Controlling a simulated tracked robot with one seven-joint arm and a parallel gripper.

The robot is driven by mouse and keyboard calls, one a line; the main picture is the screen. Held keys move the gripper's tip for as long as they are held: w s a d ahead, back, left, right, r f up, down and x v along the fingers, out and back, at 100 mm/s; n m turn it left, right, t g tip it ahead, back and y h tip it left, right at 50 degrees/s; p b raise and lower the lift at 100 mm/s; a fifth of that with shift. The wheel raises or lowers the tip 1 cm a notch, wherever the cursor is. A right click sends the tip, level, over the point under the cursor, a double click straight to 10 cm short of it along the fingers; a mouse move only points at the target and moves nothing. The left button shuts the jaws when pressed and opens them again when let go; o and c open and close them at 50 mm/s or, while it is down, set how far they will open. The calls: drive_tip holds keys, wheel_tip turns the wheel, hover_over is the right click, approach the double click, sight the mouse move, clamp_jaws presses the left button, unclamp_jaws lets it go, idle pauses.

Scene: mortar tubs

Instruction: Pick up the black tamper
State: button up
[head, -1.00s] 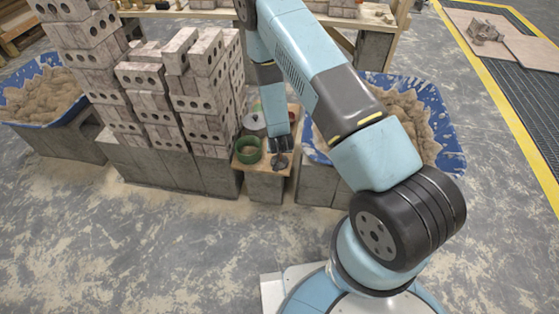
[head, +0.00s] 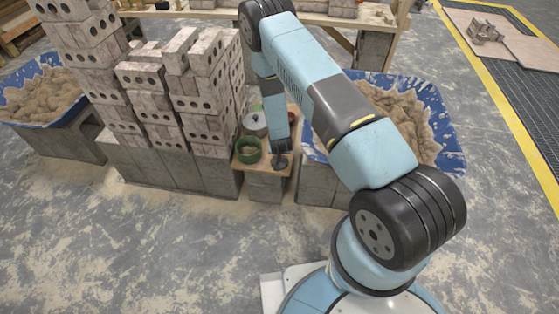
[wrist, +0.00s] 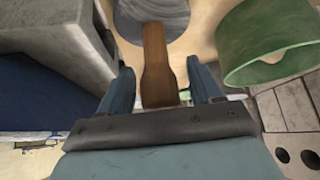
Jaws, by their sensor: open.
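The black tamper (head: 279,161) stands on a small wooden board (head: 240,166) on a grey block. In the wrist view its round dark grey plate (wrist: 150,18) is at the top, and its brown wooden handle (wrist: 155,60) points towards my gripper. My gripper (head: 280,148) is directly above the plate in the head view and hides the handle there. In the wrist view my gripper (wrist: 161,72) is open, with one finger on each side of the handle. Gaps show between the handle and both fingers.
A green round container (head: 248,150) stands close left of the tamper, with a pale lidded pot (head: 254,123) behind it. Stacked perforated bricks (head: 205,85) rise to the left. A blue mortar tub (head: 448,135) is close on the right.

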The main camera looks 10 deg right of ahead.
drive_tip(key=shift+c, duration=0.3)
clamp_jaws()
idle(0.4)
